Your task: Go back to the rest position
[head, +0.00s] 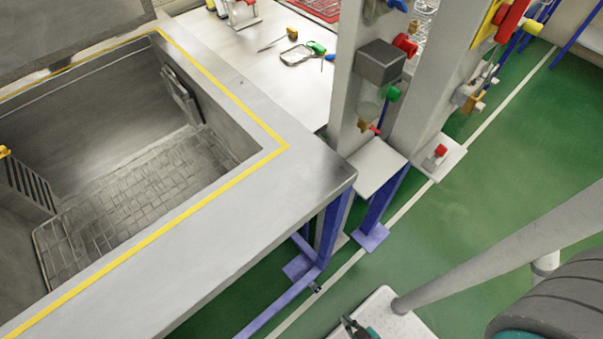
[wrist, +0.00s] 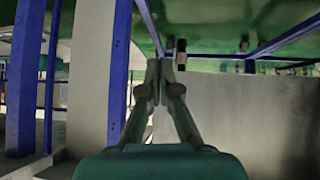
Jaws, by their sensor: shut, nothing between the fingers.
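My gripper (wrist: 166,68) shows in the wrist view with its two fingers drawn together at the tips. Nothing shows between the fingers. It points toward a pale grey wall or panel and blue frame bars, and I cannot tell how far off they are. In the head view my arm comes in at the lower right, over the green floor and clear of the grey bin. A small dark and teal part shows at the bottom edge there, too cut off to tell the jaws.
A grey bin (head: 222,259) with a yellow line around its opening fills the left. Beside it stand a white table (head: 250,48) with tools and upright posts (head: 354,75) with valves and coloured knobs. Blue legs (head: 375,225) stand below. The green floor (head: 500,165) at right is open.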

